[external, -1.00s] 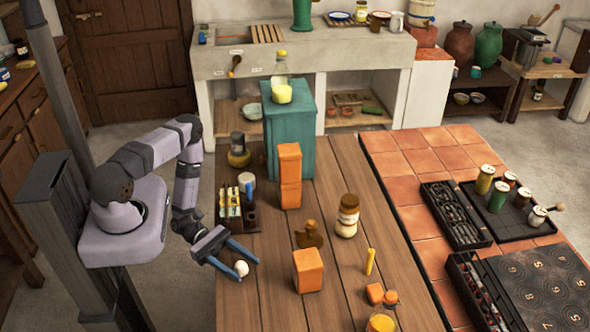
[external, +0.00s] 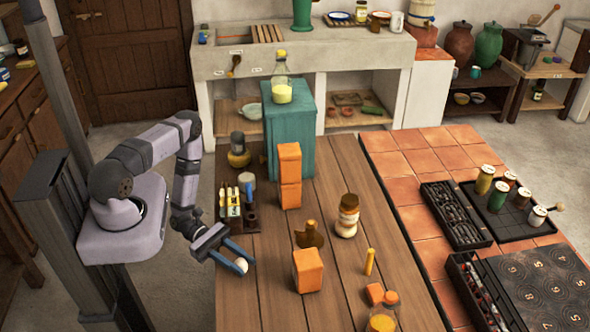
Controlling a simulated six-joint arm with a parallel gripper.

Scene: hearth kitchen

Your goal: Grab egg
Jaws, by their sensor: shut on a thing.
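A white egg (external: 240,265) is near the left edge of the wooden table (external: 262,305). My gripper (external: 241,264) has its two blue fingers on either side of the egg and is shut on it. The near finger hides part of the egg. I cannot tell whether the egg touches the table or is slightly above it.
An orange block (external: 307,270) stands right of my gripper, with a brown duck-like figure (external: 309,235) behind it. Behind my gripper are a small rack (external: 238,212) and two stacked orange blocks (external: 289,176). A jar (external: 347,215) stands farther right. Bare tabletop lies in front of my gripper.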

